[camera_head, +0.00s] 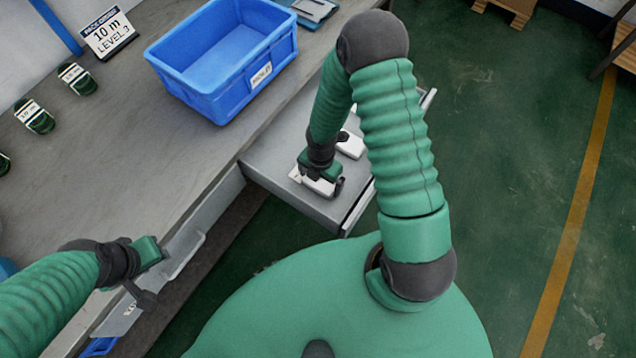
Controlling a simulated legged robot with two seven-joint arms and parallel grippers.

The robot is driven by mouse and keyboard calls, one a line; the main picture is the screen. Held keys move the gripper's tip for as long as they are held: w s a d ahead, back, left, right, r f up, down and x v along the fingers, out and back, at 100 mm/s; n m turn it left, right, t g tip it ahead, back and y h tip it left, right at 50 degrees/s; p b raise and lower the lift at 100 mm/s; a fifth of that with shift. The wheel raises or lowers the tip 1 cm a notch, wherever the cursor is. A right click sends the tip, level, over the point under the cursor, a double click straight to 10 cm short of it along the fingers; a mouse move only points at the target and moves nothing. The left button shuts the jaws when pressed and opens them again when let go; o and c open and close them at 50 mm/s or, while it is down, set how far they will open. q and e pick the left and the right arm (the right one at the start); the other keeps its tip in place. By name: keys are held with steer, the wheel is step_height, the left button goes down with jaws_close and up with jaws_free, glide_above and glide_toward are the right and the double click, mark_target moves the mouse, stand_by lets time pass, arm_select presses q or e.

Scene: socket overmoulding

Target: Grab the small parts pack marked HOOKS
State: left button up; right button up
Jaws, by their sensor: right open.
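An open grey drawer (271,167) sticks out from the bench, with small white packs in it. One white pack (297,175) lies under my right gripper (322,186), partly hidden by it. Another white pack (351,146) lies farther back, partly covered by my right arm. I cannot read HOOKS or any other marking on either pack. My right gripper is open, pointing down with its fingers around or just above the nearer pack; I cannot tell whether they touch it. My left gripper (152,275) is at the bench's front edge, away from the packs, and its opening is unclear.
A blue bin (222,65) stands on the grey bench (130,135). Green floor lies open at the right.

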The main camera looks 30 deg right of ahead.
steer(key=shift+w+d+f, duration=0.2)
steer(key=shift+d, duration=0.25)
steer(key=shift+c, duration=1.3)
steer(key=shift+a+r, duration=0.2)
steer(key=shift+a, duration=0.25)
steer(key=c, duration=0.8)
